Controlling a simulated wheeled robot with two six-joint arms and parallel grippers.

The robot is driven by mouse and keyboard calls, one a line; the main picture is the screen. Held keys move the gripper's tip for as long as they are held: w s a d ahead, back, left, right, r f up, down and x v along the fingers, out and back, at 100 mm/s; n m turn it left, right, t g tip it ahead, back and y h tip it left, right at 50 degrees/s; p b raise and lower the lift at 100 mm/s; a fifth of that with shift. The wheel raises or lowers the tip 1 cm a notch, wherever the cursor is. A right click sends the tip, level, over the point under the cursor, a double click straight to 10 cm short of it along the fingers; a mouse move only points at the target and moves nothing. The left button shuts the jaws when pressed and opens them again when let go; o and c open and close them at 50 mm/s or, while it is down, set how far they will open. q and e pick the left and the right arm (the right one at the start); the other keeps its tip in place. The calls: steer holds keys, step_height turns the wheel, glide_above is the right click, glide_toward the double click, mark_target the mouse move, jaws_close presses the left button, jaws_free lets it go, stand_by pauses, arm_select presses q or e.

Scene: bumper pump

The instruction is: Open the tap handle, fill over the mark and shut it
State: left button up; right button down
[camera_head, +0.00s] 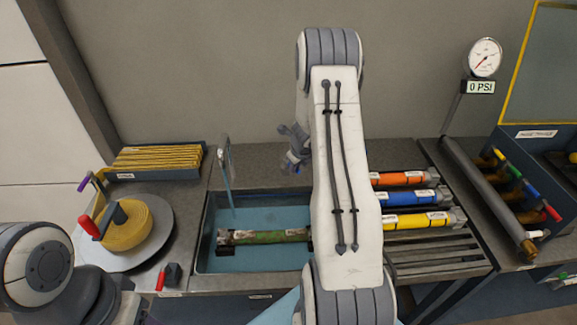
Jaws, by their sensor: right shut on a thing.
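My right arm rises through the middle of the view and folds over at the top. My right gripper (290,158) is at the back edge of the sink, partly behind my own arm. It is shut on what looks like the tap handle, which is mostly hidden. A thin upright tap (224,158) stands left of it, with a pale blue streak below its outlet reaching into the sink (200,232). The sink holds bluish water. A green, worn tube (265,237) lies across it. I cannot make out the mark. My left gripper is out of view.
Orange (396,178), blue (405,197) and yellow (416,221) tubes lie on a rack at right. A gauge (485,57) stands above a 0 PSI label. A yellow hose reel (130,224) and a tray of yellow strips (158,158) are at left.

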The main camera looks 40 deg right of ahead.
steer(key=c, duration=0.8)
jaws_free()
steer(key=shift+p+v, duration=2.05)
steer(key=shift+v, duration=3.25)
